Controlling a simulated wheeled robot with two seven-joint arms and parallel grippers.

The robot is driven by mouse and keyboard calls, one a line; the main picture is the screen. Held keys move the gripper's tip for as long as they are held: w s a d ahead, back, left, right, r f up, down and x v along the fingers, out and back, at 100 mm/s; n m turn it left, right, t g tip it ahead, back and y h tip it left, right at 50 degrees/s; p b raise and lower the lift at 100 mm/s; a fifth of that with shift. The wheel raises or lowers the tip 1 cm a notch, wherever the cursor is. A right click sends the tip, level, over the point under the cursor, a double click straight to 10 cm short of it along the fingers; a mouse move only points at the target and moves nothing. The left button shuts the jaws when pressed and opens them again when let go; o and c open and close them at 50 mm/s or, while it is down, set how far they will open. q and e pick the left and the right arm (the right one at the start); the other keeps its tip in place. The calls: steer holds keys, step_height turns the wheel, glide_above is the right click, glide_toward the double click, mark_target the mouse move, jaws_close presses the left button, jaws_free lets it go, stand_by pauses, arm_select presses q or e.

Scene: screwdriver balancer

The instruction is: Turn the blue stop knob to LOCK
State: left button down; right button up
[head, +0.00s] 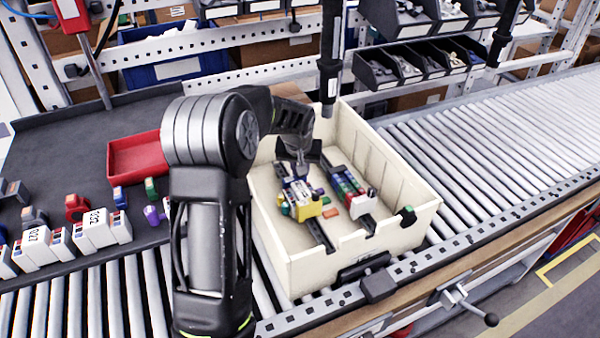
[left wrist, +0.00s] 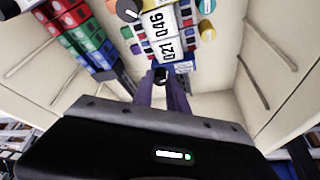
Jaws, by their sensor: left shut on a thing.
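The cream crate (head: 405,218) holds two rails with coloured modules. My left gripper (head: 303,165) reaches down into the crate from above, at the far end of the left module row (head: 305,208). In the left wrist view its fingers (left wrist: 163,82) close around a small dark knob (left wrist: 160,75) beside a blue stop block (left wrist: 184,68) with white lettering. I take this to be the stop knob; its blue colour is not clear, and its pointer and setting cannot be read. My right gripper is not in view.
A second row with red, green and blue modules (left wrist: 80,30) lies alongside. A screwdriver (head: 330,75) hangs behind the gripper above the crate's far wall. A red tray (head: 133,157) and loose modules lie on the dark mat at left. The roller conveyor (head: 490,140) at right is clear.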

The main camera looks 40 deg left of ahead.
arm_select(q)
steer(key=n, duration=0.1)
steer(key=n+y+b, duration=0.1)
steer(key=n, duration=0.1)
steer(key=shift+w+d+f+n+g+b, duration=0.1)
steer(key=shift+w+d+n+g+b, duration=0.05)
steer(key=shift+n+g+b, duration=0.55)
steer(key=shift+n+g, duration=0.1)
steer(key=shift+n, duration=0.7)
steer(key=shift+y, duration=0.3)
steer(key=c, duration=1.3)
jaws_free()
steer(key=shift+r, duration=0.2)
steer(key=p+v, duration=0.2)
steer(key=v, duration=0.2)
steer(key=shift+r+p, duration=0.2)
steer(key=shift+p, duration=0.1)
steer(key=s+d+b, duration=0.2)
steer(key=s+d, duration=0.3)
steer(key=d, duration=0.6)
steer(key=shift+s+r, duration=0.15)
steer(key=shift+s, duration=0.15)
